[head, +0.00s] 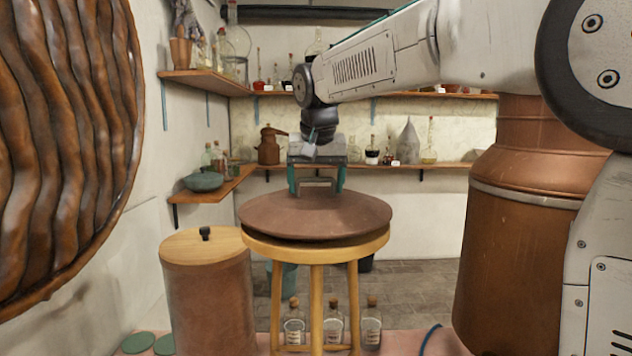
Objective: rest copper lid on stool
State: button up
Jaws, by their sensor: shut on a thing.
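The copper lid (315,216) is a wide, shallow brown dome. It lies on or just above the round wooden top of the stool (316,250), covering most of it, with the stool's pale rim showing below. A dark line runs under the lid's edge, and I cannot tell whether the lid touches the wood. My gripper (318,188) points down at the middle of the lid. Its teal-edged fingers are shut on the lid's handle, which is mostly hidden between them.
A copper canister (207,295) with a wooden cover stands left of the stool. Corked bottles (334,325) stand around the stool's legs. A large copper vessel (520,230) is at right, and a ribbed brown round thing (60,140) fills the left edge. Shelves (205,82) line the walls.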

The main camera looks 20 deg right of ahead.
jog(key=shift+f, duration=0.15)
dwell(0.5)
jog(key=o, duration=1.8)
jog(key=shift+o, duration=0.2)
jog(key=d+v, duration=0.1)
jog(key=v, duration=0.7)
jog(key=s+d+f+n+g, duration=0.1)
jog(key=s+f, duration=0.7)
jog(key=s, duration=0.3)
jog(key=s+d+f+n+g, duration=0.1)
jog(key=s+f, duration=0.7)
jog(key=s, duration=0.3)
jog(key=s+d+f+n+g+y, duration=0.1)
jog(key=s+f, duration=0.8)
jog(key=s, duration=0.3)
jog(key=shift+d, duration=0.15)
